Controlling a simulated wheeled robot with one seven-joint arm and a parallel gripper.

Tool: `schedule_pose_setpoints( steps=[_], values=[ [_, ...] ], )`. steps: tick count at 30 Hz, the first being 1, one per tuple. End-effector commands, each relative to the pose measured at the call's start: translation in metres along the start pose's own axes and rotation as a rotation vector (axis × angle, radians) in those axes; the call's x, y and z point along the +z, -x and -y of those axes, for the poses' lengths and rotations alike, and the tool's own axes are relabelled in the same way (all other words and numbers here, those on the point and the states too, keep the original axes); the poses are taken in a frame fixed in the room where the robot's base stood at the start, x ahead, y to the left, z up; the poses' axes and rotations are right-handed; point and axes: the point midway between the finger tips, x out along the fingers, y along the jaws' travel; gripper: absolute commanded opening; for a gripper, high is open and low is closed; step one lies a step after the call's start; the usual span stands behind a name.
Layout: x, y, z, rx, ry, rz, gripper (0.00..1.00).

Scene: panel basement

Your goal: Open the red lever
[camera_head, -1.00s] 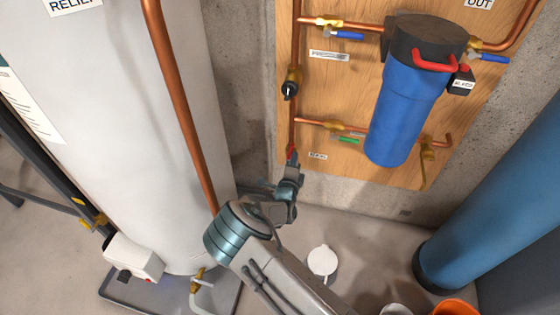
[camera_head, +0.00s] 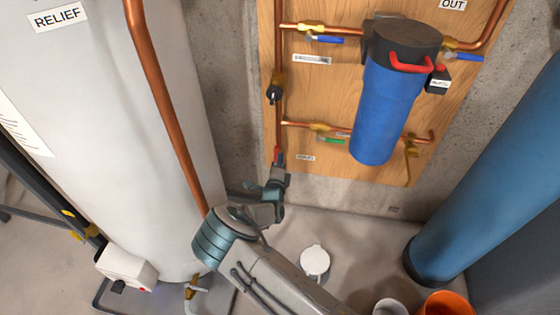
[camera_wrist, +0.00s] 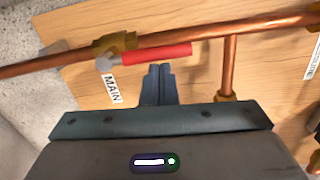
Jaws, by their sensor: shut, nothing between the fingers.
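The red lever (camera_wrist: 158,54) sits on a brass valve (camera_wrist: 115,44) in the copper pipe, with a "MAIN" label (camera_wrist: 112,89) beside it. In the wrist view it lies roughly parallel to the pipe. In the head view the red lever (camera_head: 278,154) is small, low on the left vertical pipe of the wooden panel. My gripper (camera_wrist: 160,69) is shut and empty, its fingertips just beside the lever's middle. Whether they touch it, I cannot tell. In the head view my gripper (camera_head: 277,169) is just below the lever and partly hides the pipe there.
A white tank (camera_head: 160,130) with a copper pipe (camera_head: 165,120) stands close at the left. A blue filter housing (camera_head: 385,110) hangs on the wooden panel (camera_head: 330,85). A blue column (camera_head: 490,170), an orange bucket (camera_head: 447,304) and a white lidded container (camera_head: 315,261) stand at the right.

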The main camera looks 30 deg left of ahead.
Motion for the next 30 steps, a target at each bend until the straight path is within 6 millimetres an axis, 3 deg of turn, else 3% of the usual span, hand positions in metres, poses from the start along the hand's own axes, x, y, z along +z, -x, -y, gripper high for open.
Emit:
schedule_pose_setpoints(
  steps=[5, 12, 21, 30],
  values=[
    [-0.006, 0.002, 0.002, 0.001, 0.001, 0.000, 0.00],
    [-0.045, 0.010, 0.009, 0.001, 0.005, -0.009, 0.00],
    [-0.042, 0.080, 0.004, 0.001, 0.002, -0.006, 0.00],
    [-0.042, 0.109, 0.003, 0.000, 0.000, -0.007, 0.00]
  ],
)
